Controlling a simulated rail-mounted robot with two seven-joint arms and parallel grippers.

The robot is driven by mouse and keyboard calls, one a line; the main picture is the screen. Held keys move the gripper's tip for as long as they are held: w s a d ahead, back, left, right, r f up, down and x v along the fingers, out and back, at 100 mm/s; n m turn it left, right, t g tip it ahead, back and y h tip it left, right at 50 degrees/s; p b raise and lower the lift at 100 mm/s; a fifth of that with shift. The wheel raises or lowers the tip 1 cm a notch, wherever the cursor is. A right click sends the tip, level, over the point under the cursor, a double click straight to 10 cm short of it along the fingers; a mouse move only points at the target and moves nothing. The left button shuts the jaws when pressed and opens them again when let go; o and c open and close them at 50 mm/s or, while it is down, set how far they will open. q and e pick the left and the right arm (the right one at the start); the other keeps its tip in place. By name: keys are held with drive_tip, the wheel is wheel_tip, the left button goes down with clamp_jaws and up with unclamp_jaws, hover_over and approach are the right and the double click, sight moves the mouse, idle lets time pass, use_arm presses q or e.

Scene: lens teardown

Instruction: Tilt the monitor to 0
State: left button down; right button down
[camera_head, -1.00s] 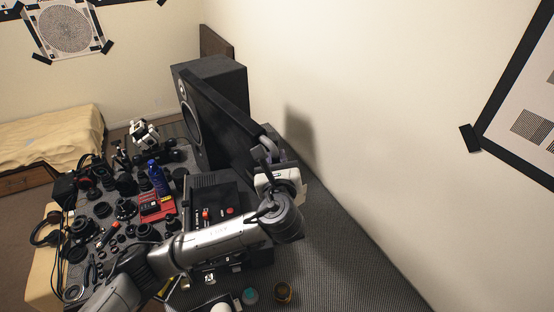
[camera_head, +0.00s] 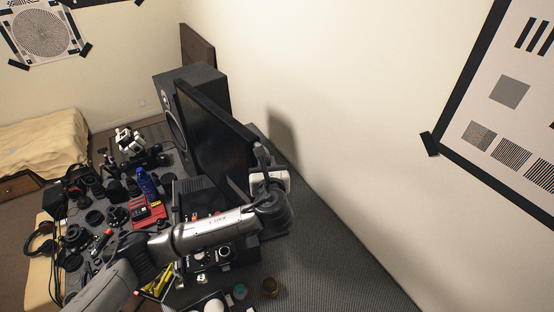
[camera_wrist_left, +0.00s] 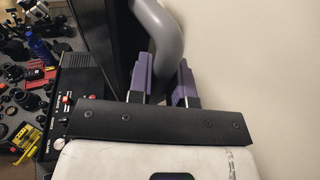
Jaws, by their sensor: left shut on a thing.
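The monitor (camera_head: 213,135) is a thin dark panel at the back of the desk, its screen facing left in the head view. Its exact tilt is hard to judge from here. My left gripper (camera_head: 262,158) is at its near end. In the left wrist view, the purple fingers of the left gripper (camera_wrist_left: 163,85) are shut on a grey curved bar (camera_wrist_left: 166,35) beside the dark monitor (camera_wrist_left: 122,45). How the bar joins the monitor is hidden. My right gripper is not in view.
A black speaker (camera_head: 200,85) stands behind the monitor. A black box (camera_head: 195,195) sits in front of the screen. Lens parts, a blue bottle (camera_head: 146,183) and a red tray (camera_head: 148,212) crowd the left of the desk. The wall is close on the right.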

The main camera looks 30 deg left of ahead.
use_arm(q)
drive_tip(key=shift+f, duration=0.2)
drive_tip(key=c, duration=1.3)
unclamp_jaws()
drive_tip(key=shift+w+d+r, duration=0.1)
drive_tip(key=shift+w, duration=0.05)
drive_tip(key=shift+o, duration=1.2)
drive_tip(key=b+v, duration=0.2)
drive_tip(key=v, duration=1.1)
drive_tip(key=shift+s+d+b, duration=0.2)
drive_tip(key=shift+s+b, duration=0.15)
drive_tip(key=shift+b, duration=0.05)
drive_tip(key=shift+r, duration=0.1)
